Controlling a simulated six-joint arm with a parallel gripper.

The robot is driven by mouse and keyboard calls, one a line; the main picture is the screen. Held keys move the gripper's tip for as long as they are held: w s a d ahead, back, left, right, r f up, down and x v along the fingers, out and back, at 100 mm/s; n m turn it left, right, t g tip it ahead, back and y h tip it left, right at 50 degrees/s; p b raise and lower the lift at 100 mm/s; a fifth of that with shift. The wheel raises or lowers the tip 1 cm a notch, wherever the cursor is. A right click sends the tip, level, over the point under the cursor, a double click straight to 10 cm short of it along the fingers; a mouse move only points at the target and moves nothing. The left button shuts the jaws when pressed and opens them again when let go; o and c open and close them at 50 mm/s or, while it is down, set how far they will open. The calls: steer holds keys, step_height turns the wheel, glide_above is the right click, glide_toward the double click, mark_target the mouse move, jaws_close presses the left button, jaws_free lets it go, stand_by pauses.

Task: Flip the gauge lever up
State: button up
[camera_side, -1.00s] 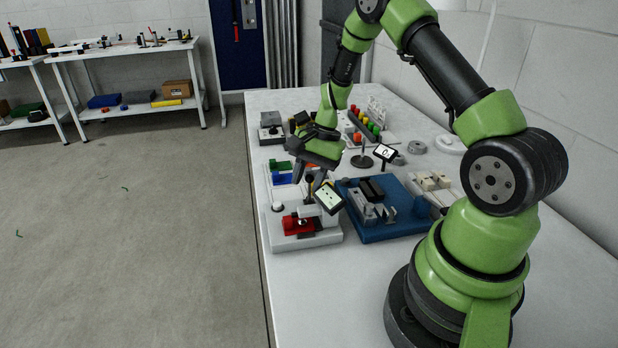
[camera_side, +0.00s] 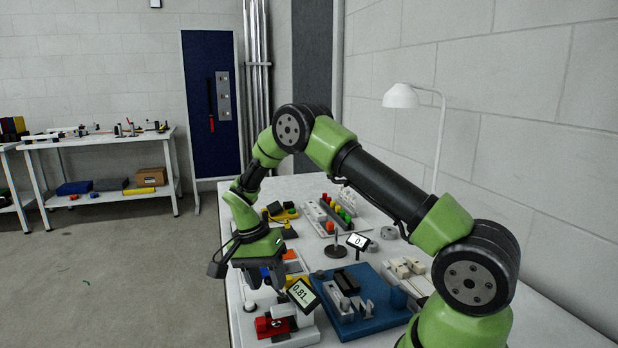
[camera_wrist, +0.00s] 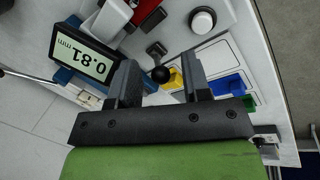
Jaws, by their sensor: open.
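The gauge's white display (camera_wrist: 85,55) reads 0.81 mm in the wrist view. It also shows in the side view (camera_side: 303,293), at the front of the white fixture (camera_side: 290,335). A black ball knob (camera_wrist: 160,74), likely the lever's end, appears between my fingers in the wrist view. My gripper (camera_wrist: 160,66) is open, with one finger on either side of the knob in the picture. I cannot tell whether either touches it. In the side view my gripper (camera_side: 266,276) is low over the fixture, and its wrist hides the lever.
A red block (camera_side: 272,326) sits on the fixture. A blue fixture (camera_side: 350,308) and a stand with a display reading 0 (camera_side: 357,241) are to the right. A lamp (camera_side: 401,97) stands behind.

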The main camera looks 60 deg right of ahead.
steer(key=v, duration=0.9)
steer(key=s+a+r+n+t+y, duration=0.1)
steer(key=s+a+r+n+t, duration=0.25)
steer(key=r, duration=0.35)
steer(key=s+a+r+n+t, duration=0.2)
steer(key=s+a+r, duration=0.15)
steer(key=r, duration=0.35)
steer(key=s+a+r+n+t, duration=0.1)
steer(key=s+n, duration=0.1)
steer(key=s, duration=0.3)
steer(key=s+a+r+n+t+y, duration=0.1)
steer(key=s+a+n+t, duration=0.1)
steer(key=s, duration=0.2)
steer(key=shift+s+r, duration=0.3)
steer(key=shift+s, duration=0.1)
steer(key=shift+c, duration=0.7)
steer(key=shift+d, duration=0.1)
